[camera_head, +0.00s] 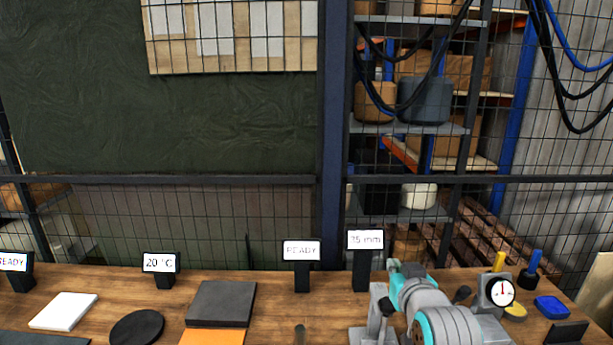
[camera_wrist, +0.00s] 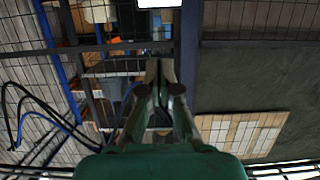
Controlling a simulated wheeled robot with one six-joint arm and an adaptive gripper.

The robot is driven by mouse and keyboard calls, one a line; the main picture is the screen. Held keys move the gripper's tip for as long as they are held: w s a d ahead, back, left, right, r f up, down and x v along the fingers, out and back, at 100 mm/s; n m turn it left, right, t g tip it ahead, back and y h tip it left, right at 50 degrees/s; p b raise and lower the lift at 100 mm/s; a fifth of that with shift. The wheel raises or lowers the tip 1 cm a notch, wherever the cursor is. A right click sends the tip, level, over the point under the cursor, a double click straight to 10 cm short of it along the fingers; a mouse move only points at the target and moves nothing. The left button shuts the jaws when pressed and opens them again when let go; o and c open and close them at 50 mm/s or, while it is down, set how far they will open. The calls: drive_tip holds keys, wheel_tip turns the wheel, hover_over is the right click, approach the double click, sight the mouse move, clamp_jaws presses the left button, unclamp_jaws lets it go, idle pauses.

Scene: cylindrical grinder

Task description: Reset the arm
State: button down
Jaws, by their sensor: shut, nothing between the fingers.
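My gripper (camera_wrist: 160,72) shows in the wrist view, reaching up from its green body. Its two fingers come together at the tips, and nothing is held between them. The wrist picture is upside down and looks toward the mesh fence (camera_wrist: 243,25) and the shelves behind it. In the head view, grey and teal links of my arm show at the lower right, over the bench. I cannot make out the fingertips there.
The wooden bench (camera_head: 90,310) carries a white block (camera_head: 64,311), a black disc (camera_head: 137,328), a dark slab (camera_head: 220,303) and an orange piece (camera_head: 212,338). Small display signs (camera_head: 301,251) stand along its back. A dial gauge (camera_head: 499,292) and blue piece (camera_head: 551,307) sit at right.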

drive_tip(key=shift+r, duration=0.1)
drive_tip(key=s+f, duration=0.7)
drive_tip(key=f, duration=0.1)
drive_tip(key=s+f, duration=0.7)
drive_tip(key=f, duration=0.1)
drive_tip(key=s+f, duration=0.8)
drive_tip(key=shift+s+f, duration=0.1)
drive_tip(key=shift+f, duration=0.2)
drive_tip(key=s+f+v, duration=0.1)
drive_tip(key=f+v, duration=0.2)
drive_tip(key=v, duration=1.1)
drive_tip(key=s+f+v, duration=0.1)
drive_tip(key=f+v, duration=0.3)
drive_tip(key=v, duration=1.1)
drive_tip(key=shift+s, duration=0.25)
